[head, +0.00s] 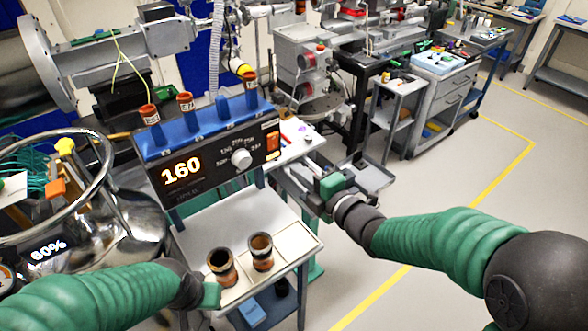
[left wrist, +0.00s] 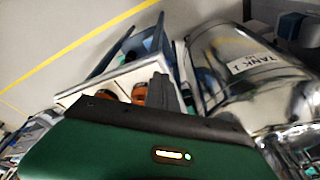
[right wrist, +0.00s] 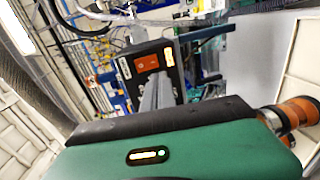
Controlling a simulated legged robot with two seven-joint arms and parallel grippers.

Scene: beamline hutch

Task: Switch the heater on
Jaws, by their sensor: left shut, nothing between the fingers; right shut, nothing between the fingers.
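The heater (head: 212,160) is a dark box with a blue top, a lit display reading 160 and a white knob (head: 241,158). An orange rocker switch (head: 273,142) is at the right end of its front. My right gripper (head: 283,174) is shut and empty, just below and in front of the switch. In the right wrist view its grey fingers (right wrist: 158,88) point at the heater front, near the switch (right wrist: 147,63); I cannot tell whether they touch. My left gripper (left wrist: 165,90) is shut and empty near the cups; its fingers are hardly visible in the head view.
Two copper-coloured cups (head: 220,262) (head: 261,247) stand on the white cart top (head: 212,222). Several orange-capped vials stand in the heater's blue top. A shiny tank (head: 110,215) stands at left, close to my left arm. Open floor lies to the right.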

